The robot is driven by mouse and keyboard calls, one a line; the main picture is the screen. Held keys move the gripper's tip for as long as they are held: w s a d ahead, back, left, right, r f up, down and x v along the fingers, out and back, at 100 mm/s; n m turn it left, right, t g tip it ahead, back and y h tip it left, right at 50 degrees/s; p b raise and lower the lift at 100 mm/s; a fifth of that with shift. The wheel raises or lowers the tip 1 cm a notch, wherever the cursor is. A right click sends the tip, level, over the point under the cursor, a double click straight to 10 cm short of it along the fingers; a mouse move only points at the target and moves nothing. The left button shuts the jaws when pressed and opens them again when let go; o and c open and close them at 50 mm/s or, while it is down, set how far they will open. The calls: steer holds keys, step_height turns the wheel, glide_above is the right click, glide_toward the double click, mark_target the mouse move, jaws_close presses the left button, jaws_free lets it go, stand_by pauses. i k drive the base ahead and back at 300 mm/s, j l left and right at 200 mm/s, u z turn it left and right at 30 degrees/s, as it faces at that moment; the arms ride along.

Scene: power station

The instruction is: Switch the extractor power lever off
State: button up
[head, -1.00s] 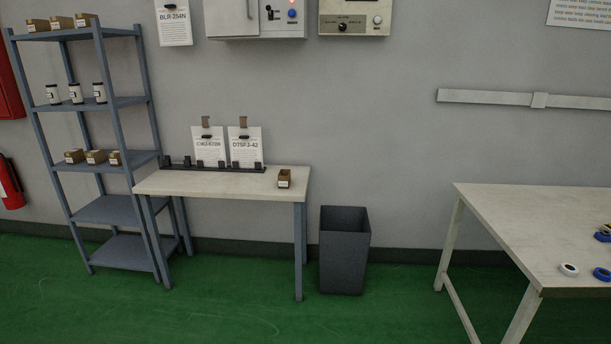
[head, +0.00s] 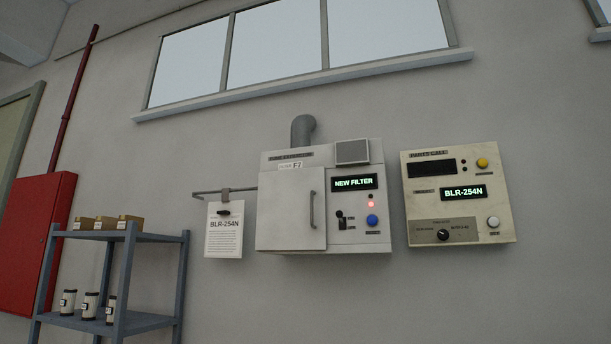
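The extractor (head: 290,208) is a pale grey wall cabinet in the middle of the head view, with a closed door, a vertical handle (head: 312,210) and a grey pipe (head: 303,130) on top. Its right panel has a display (head: 354,182) reading "NEW FILTER", a lit red lamp (head: 371,204) and a blue button (head: 372,220). The small black power lever (head: 341,220) sits left of the button. Its knob appears toward the top of its slot; the labels beside it are too small to read. My gripper is not in view.
Right of the extractor hangs a cream panel (head: 458,220) with a "BLR-254N" display, a knob and buttons. A sheet (head: 224,230) hangs from a rail on the left. A blue shelf (head: 140,237) with boxes and jars and a red cabinet (head: 32,235) stand further left.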

mark_target(339, 213)
steer(key=i+l+u, duration=0.3)
steer(key=i, duration=0.15)
steer(key=i+l+u, duration=0.25)
steer(key=i, duration=0.15)
steer(key=u, duration=0.9)
